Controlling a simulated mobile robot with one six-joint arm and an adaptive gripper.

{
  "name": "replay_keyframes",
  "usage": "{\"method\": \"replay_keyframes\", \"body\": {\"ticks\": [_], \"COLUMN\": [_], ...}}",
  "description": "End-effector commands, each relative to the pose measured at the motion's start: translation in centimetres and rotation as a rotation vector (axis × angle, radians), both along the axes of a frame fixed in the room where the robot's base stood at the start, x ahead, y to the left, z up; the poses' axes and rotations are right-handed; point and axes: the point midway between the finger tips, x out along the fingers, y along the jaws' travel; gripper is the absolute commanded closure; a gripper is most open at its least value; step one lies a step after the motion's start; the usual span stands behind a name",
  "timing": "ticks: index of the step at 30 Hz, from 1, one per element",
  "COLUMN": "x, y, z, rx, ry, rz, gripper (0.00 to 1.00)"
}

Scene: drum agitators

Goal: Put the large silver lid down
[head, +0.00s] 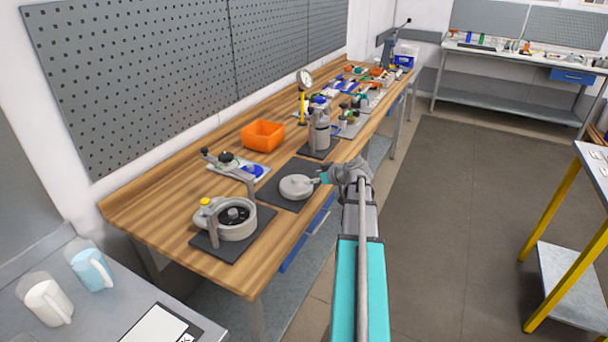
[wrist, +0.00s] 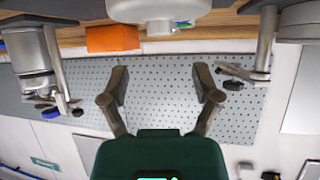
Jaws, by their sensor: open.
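The large silver lid (head: 296,187) is a round pale grey disc with a knob. It rests on a dark square mat near the front edge of the wooden bench. In the wrist view the lid (wrist: 130,10) is at the top middle, its knob (wrist: 158,27) pointing down the picture. My gripper (head: 324,178) is just right of the lid in the head view. In the wrist view my gripper (wrist: 161,78) has its two fingers spread with nothing between them, and a gap shows between the fingertips and the knob.
An open grey drum (head: 232,219) with a dark inside stands on a mat at left. A clamp arm (head: 228,170), an orange bin (head: 263,135) and a silver canister (head: 319,133) stand around the lid. A perforated panel (head: 140,70) lines the wall. Open floor (head: 430,220) lies at right.

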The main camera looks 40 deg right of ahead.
Motion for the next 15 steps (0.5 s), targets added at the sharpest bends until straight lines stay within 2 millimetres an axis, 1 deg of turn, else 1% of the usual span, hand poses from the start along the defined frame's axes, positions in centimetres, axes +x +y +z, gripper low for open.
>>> {"method": "replay_keyframes", "body": {"ticks": [1,6,10,15], "x": [-0.8,-2.2,-2.7,-2.9], "y": [0.0,-0.4,-0.5,-0.5], "z": [0.7,1.4,1.6,1.6], "rx": [0.000,0.001,0.000,0.001], "ry": [0.000,-0.001,-0.001,-0.001], "rz": [-0.001,0.000,0.000,0.001], "gripper": [0.19,0.19,0.19,0.19]}}
